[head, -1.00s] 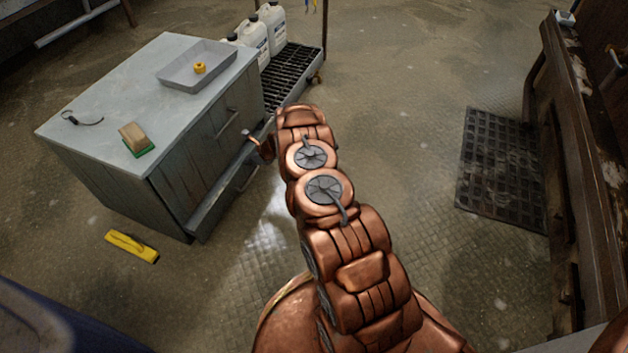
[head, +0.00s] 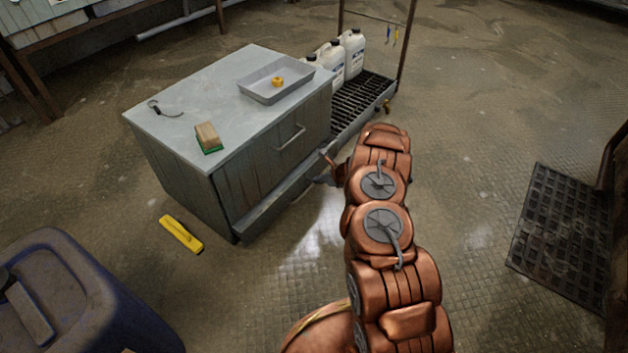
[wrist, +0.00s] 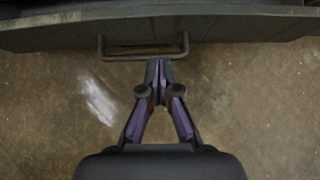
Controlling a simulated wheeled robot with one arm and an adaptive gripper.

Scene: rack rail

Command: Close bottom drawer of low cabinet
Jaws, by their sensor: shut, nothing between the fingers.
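The low grey cabinet (head: 180,165) stands at the left in the head view. Its bottom drawer (head: 262,215) sticks out a little past the front face. In the wrist view the drawer front (wrist: 225,28) runs across the top, with its bar handle (wrist: 120,55) below it. My gripper (wrist: 158,66) is shut and empty, its tips close to the right part of the handle. I cannot tell whether they touch it. In the head view my gripper (head: 326,177) shows beside the drawer's right part, partly hidden by my arm. The upper drawer handle (head: 291,137) is on a flush front.
On the cabinet top are a grey tray (head: 259,94) with a yellow ring, a brush (head: 207,138) and a dark loop (head: 155,107). White jugs (head: 353,55) stand on a grated rack behind. A yellow object (head: 181,233) lies on the floor; a blue bin (head: 90,290) is front left.

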